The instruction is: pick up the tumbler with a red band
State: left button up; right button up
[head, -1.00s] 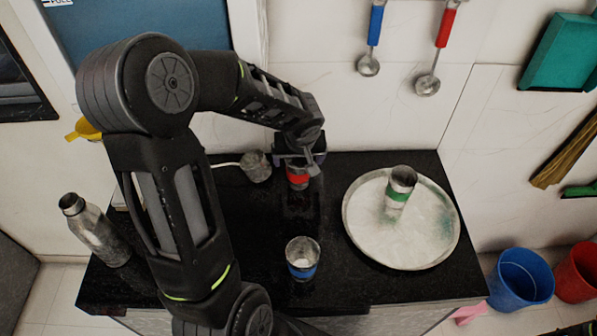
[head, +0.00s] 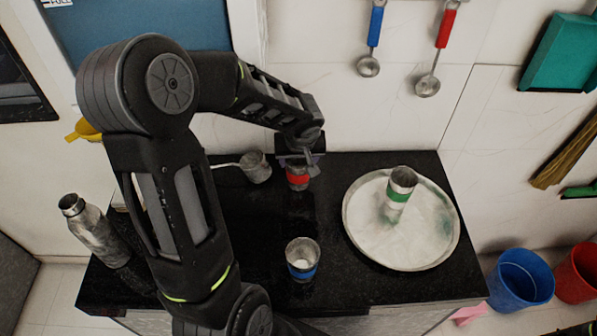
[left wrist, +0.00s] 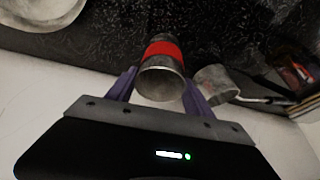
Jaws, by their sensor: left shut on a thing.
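The tumbler with a red band (head: 298,181) stands at the back of the black counter, partly hidden from above by my left gripper (head: 300,163). In the left wrist view the same tumbler (left wrist: 162,70) is metal with a red band and sits between the two purple fingers of my left gripper (left wrist: 158,88). The left gripper is shut on it. The tumbler appears at or very near the counter surface; I cannot tell if it is clear of it. My right gripper is not in view.
A blue-banded tumbler (head: 302,259) stands near the counter's front. A green-banded tumbler (head: 398,190) stands on a round metal plate (head: 430,255) at right. A long-handled metal cup (head: 256,167) is just left of the gripper. A metal bottle (head: 95,232) stands at far left.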

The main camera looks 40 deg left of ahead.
pick_arm(q)
grip_shut()
notch_tip(320, 180, up, 10)
dwell(0.7)
dwell(0.4)
